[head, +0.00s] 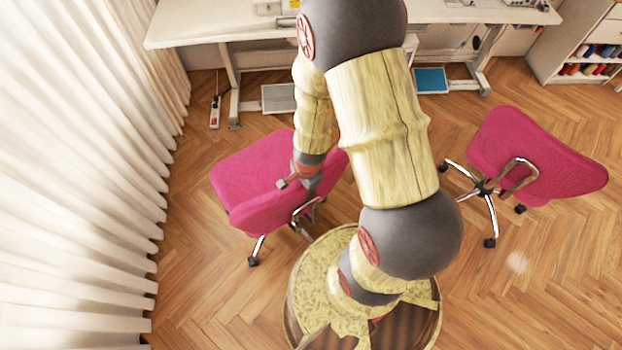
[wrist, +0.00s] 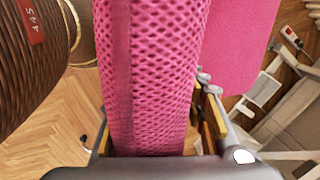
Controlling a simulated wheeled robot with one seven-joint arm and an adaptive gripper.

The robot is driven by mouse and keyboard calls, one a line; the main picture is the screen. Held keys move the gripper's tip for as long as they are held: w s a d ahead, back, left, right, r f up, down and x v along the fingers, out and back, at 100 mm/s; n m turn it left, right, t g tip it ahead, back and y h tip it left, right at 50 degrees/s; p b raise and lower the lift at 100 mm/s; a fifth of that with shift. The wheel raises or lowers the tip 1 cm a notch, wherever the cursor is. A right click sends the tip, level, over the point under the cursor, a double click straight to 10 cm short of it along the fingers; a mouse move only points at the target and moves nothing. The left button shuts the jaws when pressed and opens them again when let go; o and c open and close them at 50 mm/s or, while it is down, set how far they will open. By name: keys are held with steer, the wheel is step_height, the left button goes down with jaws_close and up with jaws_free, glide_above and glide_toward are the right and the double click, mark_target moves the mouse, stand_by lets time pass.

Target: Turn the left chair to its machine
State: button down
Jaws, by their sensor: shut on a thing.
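The left chair (head: 250,172) is pink with chrome legs on casters and stands on the floor in front of the table's left part. My gripper (head: 300,186) is at the chair's near side, partly hidden by my arm. In the wrist view, the pink backrest (wrist: 155,75) runs between the two fingers of my gripper (wrist: 158,135), which is shut on it. The pink seat (wrist: 236,45) shows beyond it. The left machine (head: 268,7) is only partly in view at the top edge, on the white table (head: 205,28); my arm covers much of that area.
A second pink chair (head: 540,165) stands at the right. White curtains (head: 75,170) line the left side. A power strip (head: 215,112) and a grey pedal (head: 278,98) lie near the table legs. A blue mat (head: 430,80) lies under the table.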

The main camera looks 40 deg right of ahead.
mark_target(298, 181)
steer(key=shift+a+m+p, duration=0.4)
steer(key=shift+a+m, duration=0.1)
steer(key=shift+a, duration=0.7)
steer(key=shift+w, duration=0.1)
steer(key=shift+f, duration=0.1)
steer(key=c, duration=1)
jaws_free()
steer(key=shift+s+a+r, duration=0.1)
steer(key=shift+s+r, duration=0.1)
steer(key=shift+r, duration=1.7)
steer(key=shift+s+r, duration=0.15)
steer(key=shift+r, duration=1.7)
steer(key=shift+s+r, duration=0.2)
steer(key=shift+r, duration=0.95)
steer(key=shift+s+r, duration=0.2)
steer(key=shift+r, duration=0.9)
